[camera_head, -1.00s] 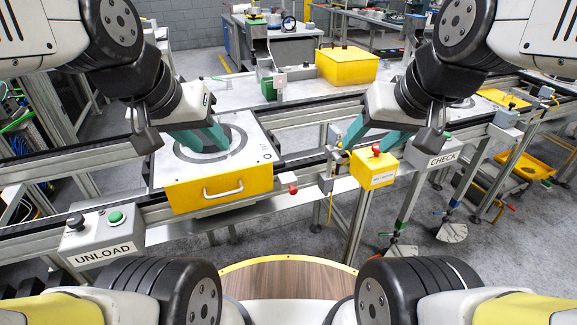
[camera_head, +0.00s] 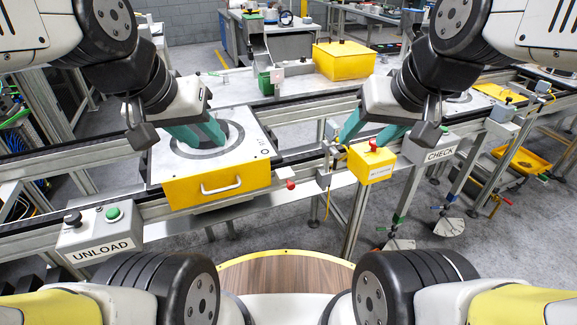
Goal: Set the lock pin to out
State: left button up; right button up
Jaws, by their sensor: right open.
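A small red knob (camera_head: 291,184), which looks like the lock pin, sits on the front rail just right of the yellow pallet (camera_head: 217,189). A pale plate (camera_head: 286,173) is beside it. Whether the pin is in or out is too small to tell. My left gripper (camera_head: 200,138), with teal fingers apart, is over the ring on the pallet's grey top, left of the knob. It looks empty; its contact with the top cannot be judged. My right gripper (camera_head: 366,138) is open and empty, behind and above the yellow button box, right of the knob.
The yellow box (camera_head: 372,166) with a red button stands on the rail near my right gripper. The UNLOAD box (camera_head: 100,240) is front left, and the CHECK sign (camera_head: 439,154) is right. A yellow case (camera_head: 343,62) stands behind. The space before the knob looks clear.

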aim_at(291, 185)
jog(key=k+l, duration=0.1)
jog(key=k, duration=0.4)
jog(key=k+l+u, duration=0.1)
jog(key=k, duration=0.35)
